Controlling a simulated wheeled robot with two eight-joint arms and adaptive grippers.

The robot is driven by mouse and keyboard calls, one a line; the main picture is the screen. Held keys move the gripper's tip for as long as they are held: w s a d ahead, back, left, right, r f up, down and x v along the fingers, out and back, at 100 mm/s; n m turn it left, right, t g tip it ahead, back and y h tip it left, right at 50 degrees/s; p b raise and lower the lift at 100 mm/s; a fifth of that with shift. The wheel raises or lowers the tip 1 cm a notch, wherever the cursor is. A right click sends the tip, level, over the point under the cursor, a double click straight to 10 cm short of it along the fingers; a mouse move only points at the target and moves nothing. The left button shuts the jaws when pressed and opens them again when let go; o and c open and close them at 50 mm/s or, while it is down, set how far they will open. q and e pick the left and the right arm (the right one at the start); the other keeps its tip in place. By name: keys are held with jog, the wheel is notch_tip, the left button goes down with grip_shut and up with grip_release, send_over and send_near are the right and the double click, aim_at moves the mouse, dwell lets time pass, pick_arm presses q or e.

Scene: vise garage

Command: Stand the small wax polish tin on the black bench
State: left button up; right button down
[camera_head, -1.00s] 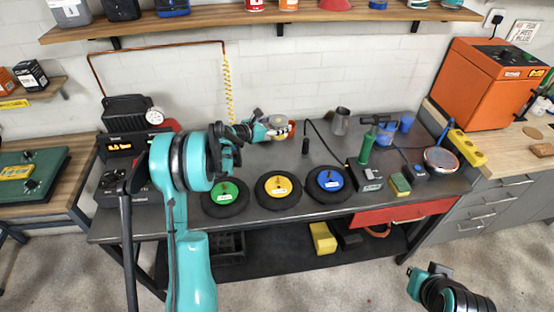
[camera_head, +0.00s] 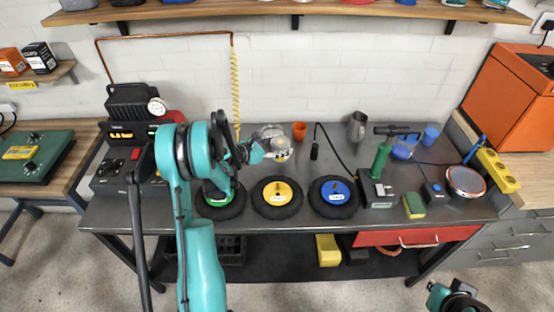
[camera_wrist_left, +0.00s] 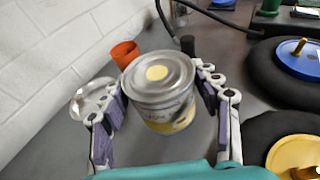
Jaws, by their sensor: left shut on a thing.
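The wax polish tin (camera_wrist_left: 158,90) is a silver can with a round lid, a yellow dot on top and a yellow-edged label. My left gripper (camera_wrist_left: 165,100) has its fingers on both sides of the tin, and the tin is upright or nearly so. In the head view the tin (camera_head: 281,149) is at the end of my left gripper (camera_head: 274,148), over the back of the black bench (camera_head: 340,218). I cannot tell whether its base touches the bench. My right gripper (camera_head: 446,292) is low at the right, in front of the bench, only partly in view.
An orange cup (camera_head: 299,131) stands just behind the tin. A clear or silvery round item (camera_wrist_left: 92,98) lies left of it. Green, yellow (camera_head: 277,191) and blue (camera_head: 335,191) wheels lie in front. A black gooseneck (camera_head: 315,145) and metal jug (camera_head: 356,126) stand to the right.

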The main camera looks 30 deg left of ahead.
pick_arm(q)
jog(key=shift+s+a+f, duration=0.4)
jog(key=shift+s, duration=0.25)
jog(key=shift+f+b, duration=1)
jog(key=shift+f, duration=1)
jog(key=shift+f, duration=0.1)
jog(key=o, duration=1.4)
